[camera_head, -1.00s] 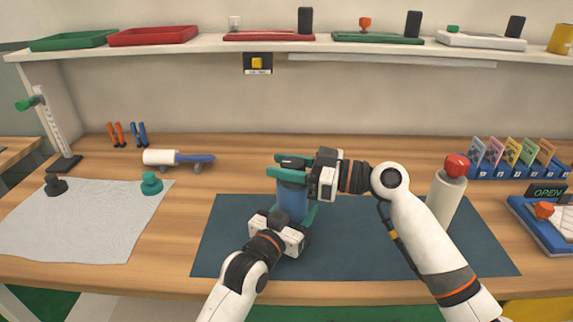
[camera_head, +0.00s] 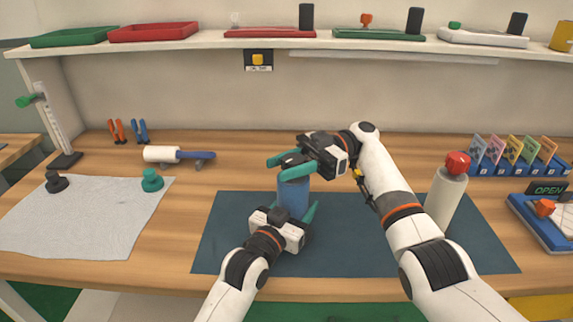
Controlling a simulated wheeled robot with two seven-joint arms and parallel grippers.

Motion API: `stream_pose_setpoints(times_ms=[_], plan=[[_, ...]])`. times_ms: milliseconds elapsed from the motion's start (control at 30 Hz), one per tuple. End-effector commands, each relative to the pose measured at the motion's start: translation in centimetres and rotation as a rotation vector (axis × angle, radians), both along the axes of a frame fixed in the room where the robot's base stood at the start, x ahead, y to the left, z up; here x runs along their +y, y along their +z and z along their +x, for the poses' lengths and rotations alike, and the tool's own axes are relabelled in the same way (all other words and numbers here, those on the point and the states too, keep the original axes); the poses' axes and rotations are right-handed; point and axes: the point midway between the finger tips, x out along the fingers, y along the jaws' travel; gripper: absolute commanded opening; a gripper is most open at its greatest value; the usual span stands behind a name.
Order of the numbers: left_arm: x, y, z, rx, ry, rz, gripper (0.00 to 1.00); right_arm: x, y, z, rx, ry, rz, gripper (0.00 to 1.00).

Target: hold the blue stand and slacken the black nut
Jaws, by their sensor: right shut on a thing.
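The blue stand (camera_head: 294,195) is upright on the dark mat in the middle of the table. My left gripper (camera_head: 295,214) is low at its front, with a teal finger visible along the stand's right side; it looks shut on the stand, though its body hides the stand's base. My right gripper (camera_head: 284,166) is at the top of the stand, its teal fingers shut on the black nut (camera_head: 291,159). The nut is mostly hidden between the fingers, and I cannot tell how far it is turned.
The dark mat (camera_head: 235,235) is clear to the left of the stand. A white bottle with a red cap (camera_head: 447,190) stands near my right forearm. A grey cloth (camera_head: 85,220) at left bears a black knob (camera_head: 56,183) and a green knob (camera_head: 152,180). A roller (camera_head: 178,155) lies behind.

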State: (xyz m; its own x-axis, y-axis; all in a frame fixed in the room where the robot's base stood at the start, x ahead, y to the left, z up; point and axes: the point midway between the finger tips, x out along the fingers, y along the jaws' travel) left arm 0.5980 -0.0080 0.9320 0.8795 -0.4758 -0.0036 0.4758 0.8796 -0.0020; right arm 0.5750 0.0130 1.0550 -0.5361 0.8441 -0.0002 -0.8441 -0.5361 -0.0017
Motion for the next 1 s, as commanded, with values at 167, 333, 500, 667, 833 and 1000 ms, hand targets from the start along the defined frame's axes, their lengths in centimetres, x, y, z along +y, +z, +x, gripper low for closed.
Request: stream_pose_setpoints(times_ms=[167, 333, 500, 667, 833, 1000], plan=[[-0.16, 0.61, -0.15, -0.017, -0.004, -0.005, 0.04, -0.18, -0.03, 0.17, 0.005, 0.044, -0.002, 0.14], [-0.18, 0.60, -0.17, -0.017, -0.004, -0.005, 0.04, -0.26, -0.07, 0.06, 0.006, 0.070, -0.002, 0.14], [-0.17, 0.60, -0.17, -0.016, -0.004, -0.005, 0.04, -0.28, -0.10, -0.01, 0.007, 0.079, -0.001, 0.14], [-0.16, 0.61, -0.15, -0.016, -0.004, -0.005, 0.04, -0.26, -0.12, -0.02, 0.007, 0.079, -0.001, 0.14], [-0.16, 0.61, -0.15, -0.015, -0.004, -0.006, 0.04, -0.24, -0.13, -0.04, 0.007, 0.079, -0.001, 0.47], [-0.11, 0.54, -0.10, -0.013, -0.002, -0.005, 0.04, -0.20, -0.08, -0.09, 0.006, 0.082, 0.000, 0.59]])
